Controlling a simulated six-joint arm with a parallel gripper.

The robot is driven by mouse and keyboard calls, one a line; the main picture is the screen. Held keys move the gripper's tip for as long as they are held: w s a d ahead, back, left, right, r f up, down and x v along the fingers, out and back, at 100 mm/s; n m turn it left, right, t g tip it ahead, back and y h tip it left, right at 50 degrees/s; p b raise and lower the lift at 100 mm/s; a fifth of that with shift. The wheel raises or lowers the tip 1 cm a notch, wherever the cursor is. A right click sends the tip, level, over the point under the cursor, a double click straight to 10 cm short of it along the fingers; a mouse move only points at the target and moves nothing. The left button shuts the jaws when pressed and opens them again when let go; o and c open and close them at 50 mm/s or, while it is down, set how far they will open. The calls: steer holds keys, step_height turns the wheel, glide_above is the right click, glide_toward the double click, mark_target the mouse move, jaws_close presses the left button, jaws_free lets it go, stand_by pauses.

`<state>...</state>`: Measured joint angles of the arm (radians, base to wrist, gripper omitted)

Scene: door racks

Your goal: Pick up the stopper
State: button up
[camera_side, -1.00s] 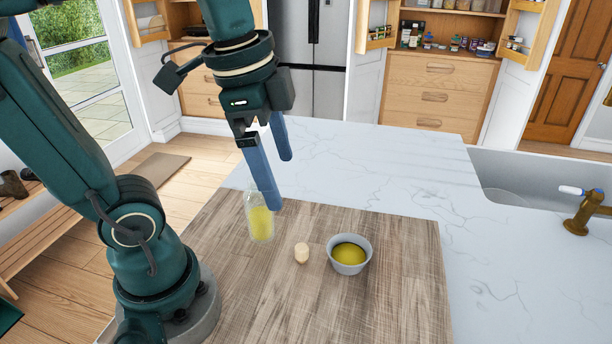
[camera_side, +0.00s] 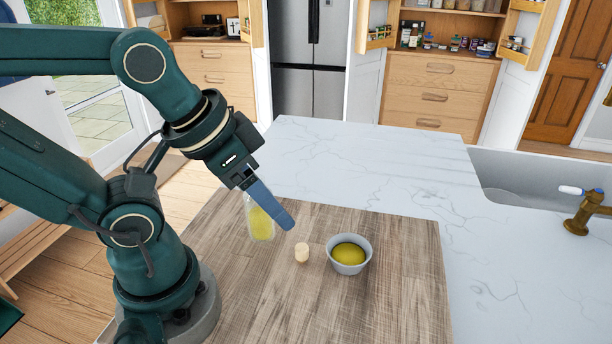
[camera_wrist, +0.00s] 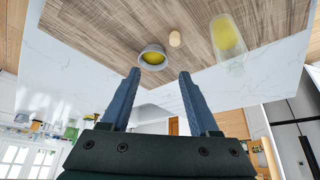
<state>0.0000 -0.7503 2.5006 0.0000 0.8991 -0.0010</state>
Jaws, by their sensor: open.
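The stopper (camera_side: 302,252) is a small pale, cork-like cylinder on the wooden board, between the glass bottle and the grey bowl. It also shows in the wrist view (camera_wrist: 175,39), beyond my fingertips. My gripper (camera_side: 284,222) is tilted down toward the board, above and to the left of the stopper in the side view. In the wrist view its two blue fingers (camera_wrist: 160,74) are spread apart with nothing between them. In the side view the fingers overlap, and the nearer one hides part of the bottle.
A clear bottle (camera_side: 260,224) with yellow liquid stands left of the stopper, close to my fingers. A grey bowl (camera_side: 335,265) of yellow liquid stands just right of the stopper. The wooden board (camera_side: 390,300) is clear at its front and right. A sink (camera_side: 530,180) lies far right.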

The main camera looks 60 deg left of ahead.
steer(key=shift+c, duration=0.4)
steer(key=m+g+y, duration=0.6)
steer(key=m, duration=0.5)
glide_above(304, 253)
steer(key=s+d, duration=0.2)
steer(key=s, duration=0.2)
step_height(304, 253, down, 7)
steer(key=w+f+m+y, duration=0.1)
steer(key=m, duration=0.1)
steer(key=f+m+t+y, duration=0.1)
steer(key=f+m+y, duration=0.1)
steer(key=w+f+m+y, duration=0.1)
steer(key=f+m+y, duration=0.1)
steer(key=m, duration=0.1)
steer(key=shift+w+d+t, duration=0.35)
steer(key=shift+t, duration=0.05)
steer(key=shift+w+d+f+m+t+y, duration=0.15)
steer(key=shift+f+m+t+y, duration=0.15)
steer(key=shift+m, duration=0.25)
steer(key=shift+w+d+f+m+t+y, duration=0.1)
steer(key=shift+w+f+m+t+y, duration=0.1)
steer(key=shift+f+m, duration=0.3)
steer(key=shift+x, duration=2.55)
steer(key=shift+r, duration=0.1)
jaws_close()
